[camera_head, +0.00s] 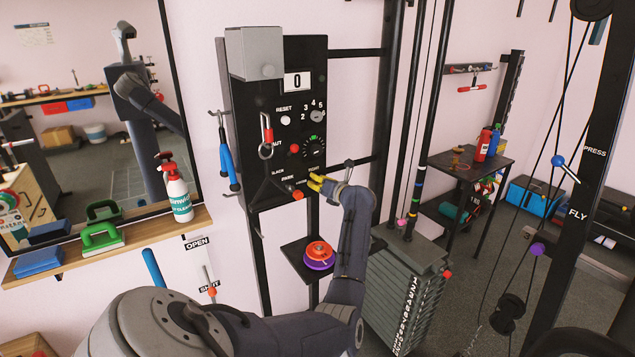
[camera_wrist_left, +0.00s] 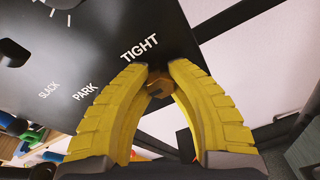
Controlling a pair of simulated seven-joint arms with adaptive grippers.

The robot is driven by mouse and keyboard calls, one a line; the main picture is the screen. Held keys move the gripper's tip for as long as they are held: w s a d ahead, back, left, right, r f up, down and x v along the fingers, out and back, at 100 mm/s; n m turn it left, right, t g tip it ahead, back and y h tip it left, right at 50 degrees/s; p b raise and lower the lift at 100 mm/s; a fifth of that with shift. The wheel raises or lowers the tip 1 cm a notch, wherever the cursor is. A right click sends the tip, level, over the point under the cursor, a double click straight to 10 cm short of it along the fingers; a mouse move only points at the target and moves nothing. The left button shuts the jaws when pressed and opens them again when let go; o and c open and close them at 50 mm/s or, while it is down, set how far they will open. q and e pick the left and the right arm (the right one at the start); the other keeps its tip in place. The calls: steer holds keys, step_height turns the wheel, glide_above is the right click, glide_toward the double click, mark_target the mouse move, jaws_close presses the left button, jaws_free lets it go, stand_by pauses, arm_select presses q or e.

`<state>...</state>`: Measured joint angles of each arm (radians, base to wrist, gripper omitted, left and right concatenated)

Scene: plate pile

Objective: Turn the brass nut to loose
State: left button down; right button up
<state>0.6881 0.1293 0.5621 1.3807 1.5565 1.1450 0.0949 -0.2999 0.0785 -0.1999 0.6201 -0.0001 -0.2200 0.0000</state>
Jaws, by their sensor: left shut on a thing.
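The brass nut (camera_wrist_left: 159,86) is a small gold-brown piece at the black panel's lower edge, by the printed word TIGHT. SLACK and PARK are printed further left in the left wrist view. My left gripper (camera_head: 316,182) has yellow fingers and reaches the lower right part of the panel in the head view. In the left wrist view its fingertips (camera_wrist_left: 158,70) are closed around the nut, one on each side. In the head view the fingers hide the nut. My right gripper is not in view.
The black panel (camera_head: 247,114) carries a dial, buttons and a hanging carabiner. A red and purple disc stack (camera_head: 319,254) sits on a small shelf below the gripper. A weight stack (camera_head: 398,292) stands right of my arm. A mirror and a shelf with a spray bottle (camera_head: 177,191) are left.

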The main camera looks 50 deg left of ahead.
arm_select(q)
steer(key=c, duration=1.1)
jaws_free()
steer(key=shift+o, duration=0.2)
steer(key=v, duration=1.2)
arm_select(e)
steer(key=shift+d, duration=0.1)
